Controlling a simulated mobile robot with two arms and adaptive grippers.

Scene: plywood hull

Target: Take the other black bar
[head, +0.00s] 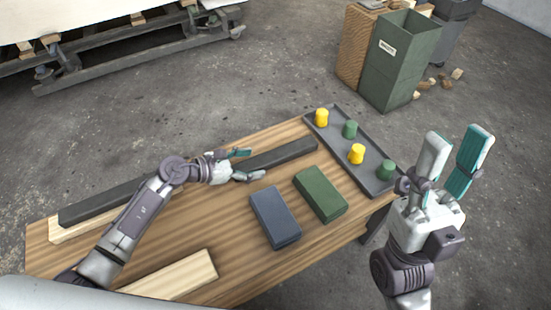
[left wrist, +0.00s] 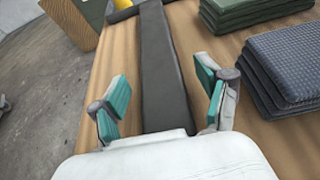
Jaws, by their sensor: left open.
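A black bar (head: 282,152) lies on the right half of the wooden table's back edge, reaching toward the tray. A second stretch of black bar (head: 105,200) lies in line on the left, on a pale wood strip; my left arm hides where the two would meet. My left gripper (head: 243,165) is open at the near end of the right bar. In the left wrist view the bar (left wrist: 162,60) runs between its spread fingers (left wrist: 164,92), with room on both sides; it does not grip it. My right gripper (head: 456,158) is open and empty, fingers up, right of the table.
A dark blue block stack (head: 275,217) and a green one (head: 320,194) lie near the bar on the table (head: 225,232). A grey tray (head: 342,143) holds yellow and green pegs. A pale plank (head: 175,277) lies in front. A green bin (head: 405,60) stands beyond.

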